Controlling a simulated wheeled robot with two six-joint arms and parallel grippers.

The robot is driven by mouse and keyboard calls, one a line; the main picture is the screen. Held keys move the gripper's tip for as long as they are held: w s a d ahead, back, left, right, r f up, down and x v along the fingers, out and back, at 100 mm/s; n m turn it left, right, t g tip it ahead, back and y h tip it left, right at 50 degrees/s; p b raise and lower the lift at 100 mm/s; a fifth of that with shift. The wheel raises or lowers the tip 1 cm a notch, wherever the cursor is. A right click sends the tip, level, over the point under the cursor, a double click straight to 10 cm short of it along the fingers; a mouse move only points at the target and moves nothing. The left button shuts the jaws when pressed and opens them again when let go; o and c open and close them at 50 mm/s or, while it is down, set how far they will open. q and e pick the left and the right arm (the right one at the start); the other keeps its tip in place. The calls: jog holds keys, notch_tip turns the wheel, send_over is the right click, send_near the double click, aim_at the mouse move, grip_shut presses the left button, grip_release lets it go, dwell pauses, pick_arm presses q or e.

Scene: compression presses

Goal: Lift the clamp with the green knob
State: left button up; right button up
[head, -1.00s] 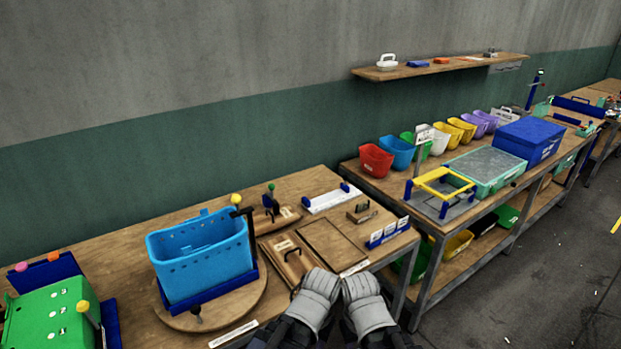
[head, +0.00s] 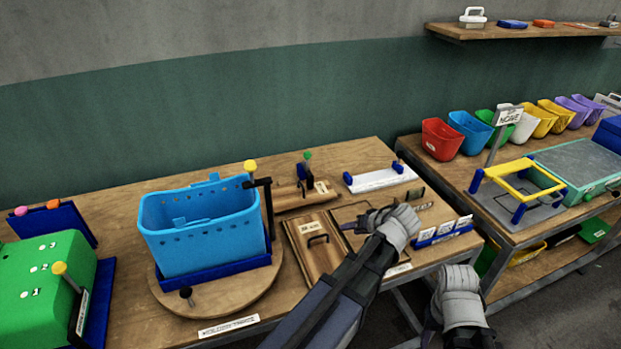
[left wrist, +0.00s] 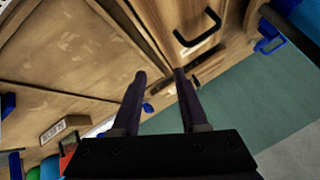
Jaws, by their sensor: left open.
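The clamp with the green knob (head: 307,170) stands upright on a wooden block at the back of the near table, behind the wooden lids. Its green ball tops a dark lever. My left gripper (head: 352,223) is open and empty, in front and to the right of the clamp, over the wooden boards. In the left wrist view, its two dark fingers (left wrist: 160,75) are apart with nothing between them. I cannot make out the green knob in that view. My right gripper (head: 432,325) hangs low at the front edge; its fingers are unclear.
A blue basket (head: 205,235) stands on a round board left of the clamp, with a yellow-knobbed lever (head: 251,168) between them. A wooden lid with a black handle (head: 315,255) lies in front. A white rail with blue ends (head: 382,179) lies to the right.

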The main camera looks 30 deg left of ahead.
aim_at(307, 161)
pick_arm(q)
jog(key=w+a+n+y+b, duration=0.1)
jog(key=w+a, duration=0.2)
jog(key=w+a+n+t+y+b, duration=0.1)
jog(key=w+a+b, duration=0.1)
jog(key=w+a, duration=0.1)
jog(key=w+a+f+n+t+y+b, duration=0.1)
jog(key=w+a+n+y+b, duration=0.1)
jog(key=a, duration=0.2)
jog(key=shift+w+f, duration=0.1)
jog(key=shift+w, duration=0.3)
jog(key=w+a+r+n+t+y+b, duration=0.1)
jog(key=w+a, duration=0.1)
jog(key=a, duration=0.1)
jog(key=w+a+r+n+y+b, duration=0.1)
jog(key=w+a+b, duration=0.1)
jog(key=w+a+r+n+t+y+b, duration=0.1)
jog(key=w+a+b, duration=0.1)
jog(key=a, duration=0.1)
jog(key=shift+w+a+t+y, duration=0.2)
jog(key=shift+a+t+y, duration=0.1)
jog(key=shift+y, duration=0.1)
jog(key=shift+w+a+r+b, duration=0.2)
jog(key=shift+a+r+b, duration=0.15)
jog(key=shift+x, duration=3.9)
jog(key=shift+r, duration=0.15)
pick_arm(e)
notch_tip(307, 161, down, 14)
jog(key=shift+r, duration=0.25)
